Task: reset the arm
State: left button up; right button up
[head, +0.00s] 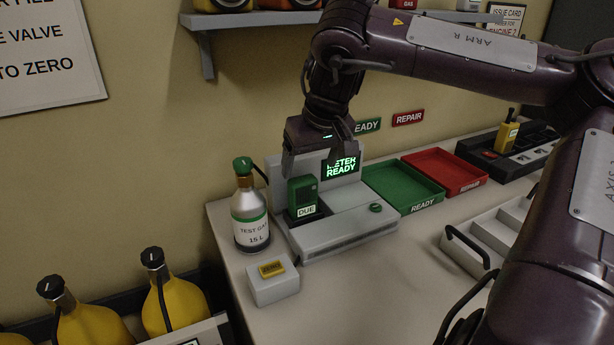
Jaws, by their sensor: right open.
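My right arm, marked "ARM R", reaches in from the right and bends down at the wrist over the grey test station (350,231). Its gripper (317,163) is open, with nothing between the fingers. The fingers point down near the top of a green meter with a "DUE" tag (303,194), which stands upright in the station. I cannot tell whether they touch it. The station's screen (341,168) reads "METER READY", partly hidden behind a finger. My left gripper is not in view.
A test gas bottle (249,222) and a box with a yellow button (272,283) stand left of the station. A green tray (405,184) and a red tray (447,170) lie to its right. A wall shelf (250,18) hangs above.

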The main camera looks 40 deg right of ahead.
jog(key=shift+s+r, duration=0.25)
jog(key=shift+r, duration=0.2)
